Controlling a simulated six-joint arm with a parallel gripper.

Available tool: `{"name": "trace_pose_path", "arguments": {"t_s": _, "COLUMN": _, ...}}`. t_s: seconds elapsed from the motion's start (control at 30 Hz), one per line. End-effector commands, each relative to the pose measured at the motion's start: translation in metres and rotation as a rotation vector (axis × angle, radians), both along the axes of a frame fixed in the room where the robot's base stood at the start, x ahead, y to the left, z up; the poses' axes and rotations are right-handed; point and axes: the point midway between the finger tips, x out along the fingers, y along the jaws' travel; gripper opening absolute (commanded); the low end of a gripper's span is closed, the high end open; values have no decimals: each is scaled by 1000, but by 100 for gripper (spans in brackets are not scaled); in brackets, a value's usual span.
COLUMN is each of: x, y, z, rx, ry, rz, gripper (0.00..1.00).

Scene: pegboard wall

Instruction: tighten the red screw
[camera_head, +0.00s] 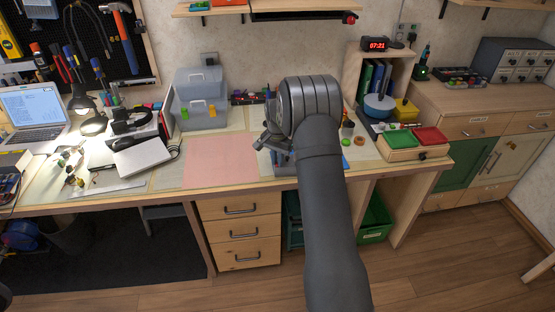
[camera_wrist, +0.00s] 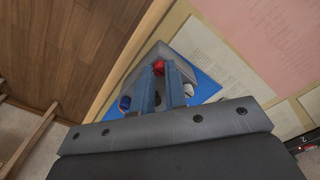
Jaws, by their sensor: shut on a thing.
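The red screw (camera_wrist: 158,67) shows in the wrist view as a small red head at the tips of my gripper's fingers. My gripper (camera_wrist: 160,72) is shut on it. Below it is a grey block or plate (camera_wrist: 148,58), beside a blue surface (camera_wrist: 207,84). My fingers hide much of both. In the head view my gripper (camera_head: 264,140) is at the bench's front part, right of the pink mat. My arm hides the screw there, and most of what lies under the gripper.
The pink mat (camera_head: 222,160) is clear. A white box-like object (camera_head: 142,157), a lamp and a laptop (camera_head: 34,113) stand left. Red and green trays (camera_head: 428,136) are at the right.

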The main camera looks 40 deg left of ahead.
Motion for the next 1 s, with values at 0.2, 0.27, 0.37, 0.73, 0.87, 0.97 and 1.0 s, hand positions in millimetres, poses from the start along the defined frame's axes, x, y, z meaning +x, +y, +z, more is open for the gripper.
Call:
{"name": "trace_pose_path", "arguments": {"t_s": 0.2, "x": -1, "y": 0, "z": 0, "rx": 0, "ry": 1, "rz": 1, "gripper": 35}}
{"name": "trace_pose_path", "arguments": {"t_s": 0.27, "x": 0, "y": 0, "z": 0, "rx": 0, "ry": 1, "rz": 1, "gripper": 35}}
{"name": "trace_pose_path", "arguments": {"t_s": 0.37, "x": 0, "y": 0, "z": 0, "rx": 0, "ry": 0, "rz": 1, "gripper": 35}}
{"name": "trace_pose_path", "arguments": {"t_s": 0.73, "x": 1, "y": 1, "z": 42, "rx": 3, "ry": -3, "rz": 1, "gripper": 35}}
{"name": "trace_pose_path", "arguments": {"t_s": 0.87, "x": 1, "y": 1, "z": 75, "rx": 3, "ry": -4, "rz": 1, "gripper": 35}}
{"name": "trace_pose_path", "arguments": {"t_s": 0.97, "x": 0, "y": 1, "z": 100, "rx": 2, "ry": -3, "rz": 1, "gripper": 35}}
{"name": "trace_pose_path", "arguments": {"t_s": 1.0, "x": 0, "y": 1, "z": 110, "rx": 3, "ry": -3, "rz": 1, "gripper": 35}}
